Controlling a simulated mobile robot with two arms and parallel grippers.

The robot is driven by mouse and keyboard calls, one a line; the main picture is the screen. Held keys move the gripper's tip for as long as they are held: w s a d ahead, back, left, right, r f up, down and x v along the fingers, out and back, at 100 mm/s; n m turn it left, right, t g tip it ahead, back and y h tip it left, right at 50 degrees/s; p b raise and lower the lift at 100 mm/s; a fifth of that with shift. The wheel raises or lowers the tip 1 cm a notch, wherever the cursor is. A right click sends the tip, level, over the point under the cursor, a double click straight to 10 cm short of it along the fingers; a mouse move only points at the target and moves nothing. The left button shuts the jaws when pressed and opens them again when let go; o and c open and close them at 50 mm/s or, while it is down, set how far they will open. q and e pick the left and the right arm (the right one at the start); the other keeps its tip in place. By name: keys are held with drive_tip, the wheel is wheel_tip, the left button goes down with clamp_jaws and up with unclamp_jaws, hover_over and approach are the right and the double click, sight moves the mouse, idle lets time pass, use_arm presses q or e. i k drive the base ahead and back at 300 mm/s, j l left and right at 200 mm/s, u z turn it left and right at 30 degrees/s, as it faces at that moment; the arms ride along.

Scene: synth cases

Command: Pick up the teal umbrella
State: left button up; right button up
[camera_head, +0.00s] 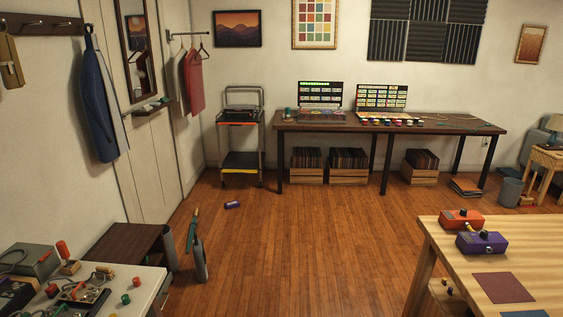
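A slim teal thing, which looks like the folded teal umbrella (191,236), stands nearly upright and slightly tilted in the left half of the head view. A brown part shows at its upper end. Its lower part is close to a dark grey upright cylinder (200,263) on the wooden floor. I cannot tell whether it stands inside that cylinder or beside it. Neither of my grippers is in view.
A dark low bench (125,243) and a cluttered white-topped table (130,292) stand left of the umbrella. A purple can (232,205) lies on the floor beyond it. A wooden table (455,262) stands at the right. The floor (310,240) between is clear.

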sight(195, 221)
drive_tip(key=i+l, duration=0.1)
drive_tip(key=i, duration=0.45)
drive_tip(key=i+u, duration=0.1)
drive_tip(key=i, duration=0.4)
drive_tip(key=i+l, duration=0.2)
drive_tip(key=i, duration=0.35)
drive_tip(key=i+l+u, duration=0.1)
drive_tip(key=i, duration=0.4)
drive_tip(key=i+l+u, duration=0.25)
drive_tip(key=i+u, duration=0.2)
drive_tip(key=i+l+u, duration=0.85)
drive_tip(key=i+l, duration=0.05)
drive_tip(key=l, duration=0.05)
